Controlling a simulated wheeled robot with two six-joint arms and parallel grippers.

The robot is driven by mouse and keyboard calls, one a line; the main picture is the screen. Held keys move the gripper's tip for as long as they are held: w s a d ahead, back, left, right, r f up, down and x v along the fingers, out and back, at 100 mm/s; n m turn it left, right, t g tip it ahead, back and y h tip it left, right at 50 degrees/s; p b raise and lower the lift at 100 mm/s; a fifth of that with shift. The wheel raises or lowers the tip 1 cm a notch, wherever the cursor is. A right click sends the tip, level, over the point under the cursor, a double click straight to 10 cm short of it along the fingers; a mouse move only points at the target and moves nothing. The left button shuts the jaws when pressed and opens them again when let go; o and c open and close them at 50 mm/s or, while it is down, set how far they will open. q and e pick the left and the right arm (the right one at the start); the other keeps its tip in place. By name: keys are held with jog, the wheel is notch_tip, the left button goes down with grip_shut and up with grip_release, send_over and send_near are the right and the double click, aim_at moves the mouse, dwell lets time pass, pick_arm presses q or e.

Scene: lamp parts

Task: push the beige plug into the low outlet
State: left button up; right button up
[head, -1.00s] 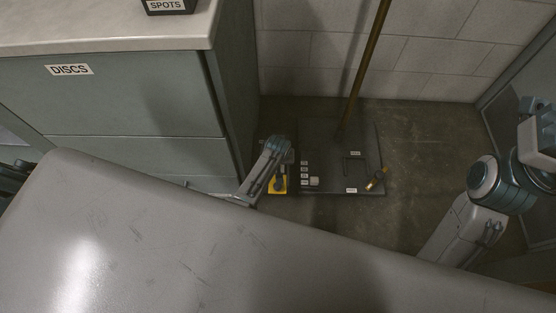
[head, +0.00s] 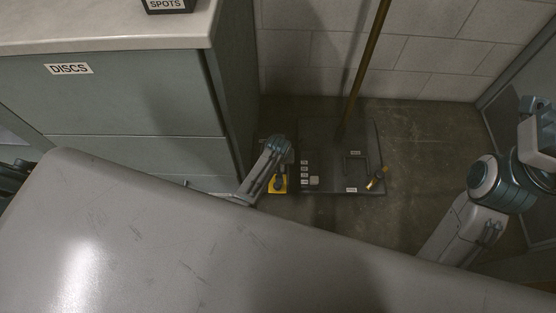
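My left arm's far end (head: 277,147) hangs low beside the grey cabinet, just above and behind a yellow plate (head: 283,186) on the floor; its fingers are too small and dark to read. A dark shape lies over the yellow plate. A small pale block (head: 314,181) lies on the dark mat to the right; I cannot tell whether it is the beige plug. I cannot make out the low outlet. My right arm stands at the right edge, far from the mat, and I see no fingers on it.
A dark mat (head: 335,130) with small white labels lies on the floor. A brown pole (head: 366,60) rises from it. A small orange-brown piece (head: 377,178) lies at its right. The grey cabinet (head: 130,100) stands at left; concrete floor (head: 420,140) is clear at right.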

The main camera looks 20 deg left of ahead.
pick_arm(q)
jog(key=shift+f, duration=0.5)
dwell(1.1)
jog(key=o, duration=1.1)
jog(key=shift+o, duration=0.2)
jog(key=shift+r, duration=0.1)
jog(key=shift+r, duration=0.35)
jog(key=p+v, duration=0.4)
jog(key=v, duration=0.6)
